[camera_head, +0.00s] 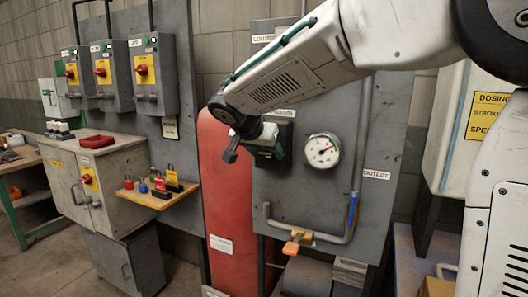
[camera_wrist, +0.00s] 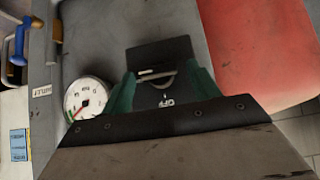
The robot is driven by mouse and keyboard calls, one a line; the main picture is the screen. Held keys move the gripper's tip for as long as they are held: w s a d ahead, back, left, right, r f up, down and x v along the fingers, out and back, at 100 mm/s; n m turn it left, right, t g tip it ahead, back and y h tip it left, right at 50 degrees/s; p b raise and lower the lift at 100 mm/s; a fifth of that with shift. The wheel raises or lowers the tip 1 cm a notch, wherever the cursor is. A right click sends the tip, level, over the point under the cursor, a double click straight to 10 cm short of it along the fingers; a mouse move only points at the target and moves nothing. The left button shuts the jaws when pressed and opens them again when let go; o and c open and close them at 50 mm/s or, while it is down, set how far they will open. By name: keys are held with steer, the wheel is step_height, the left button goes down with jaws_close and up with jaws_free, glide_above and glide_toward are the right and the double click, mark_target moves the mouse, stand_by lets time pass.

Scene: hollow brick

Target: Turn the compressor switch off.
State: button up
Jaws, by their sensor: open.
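The compressor switch is a small black box (camera_wrist: 168,97) with a white OFF marking and a curved pale edge, in the middle of the wrist view. In the head view, the switch box (camera_head: 284,140) sits on the grey compressor panel (camera_head: 345,105), left of the round gauge, partly hidden by my gripper. My gripper (camera_wrist: 163,78) is open, with one green-sided finger on each side of the black switch in the wrist view. In the head view, my gripper (camera_head: 250,152) is in front of the switch. Whether the fingers touch it cannot be told.
The white gauge (camera_head: 322,150) is right of the switch, and it also shows in the wrist view (camera_wrist: 87,98). A red cylinder (camera_head: 226,190) stands left of the panel. A pipe with an orange-handled valve (camera_head: 291,246) and a blue lever (camera_head: 353,208) are below.

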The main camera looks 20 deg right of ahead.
steer(key=c, duration=1)
steer(key=h, duration=0.1)
steer(key=n+g+h, duration=0.1)
steer(key=n+g, duration=0.1)
steer(key=shift+w+a+f+h, duration=0.15)
steer(key=shift+w+a+h, duration=0.15)
steer(key=shift+h, duration=0.1)
steer(key=n+g+h, duration=0.2)
steer(key=shift+w+a+f+h, duration=0.1)
steer(key=shift+a+f+h, duration=0.05)
steer(key=shift+h, duration=0.25)
steer(key=n+g+h, duration=0.1)
steer(key=n+h, duration=0.1)
steer(key=h, duration=0.1)
steer(key=shift+w+a+f+g, duration=0.1)
steer(key=shift+f+g, duration=0.15)
steer(key=shift+g, duration=0.15)
steer(key=shift+f+n+g+h, duration=0.25)
steer(key=shift+n+g+h, duration=0.05)
steer(key=shift+n+h, duration=1.1)
steer(key=o, duration=1)
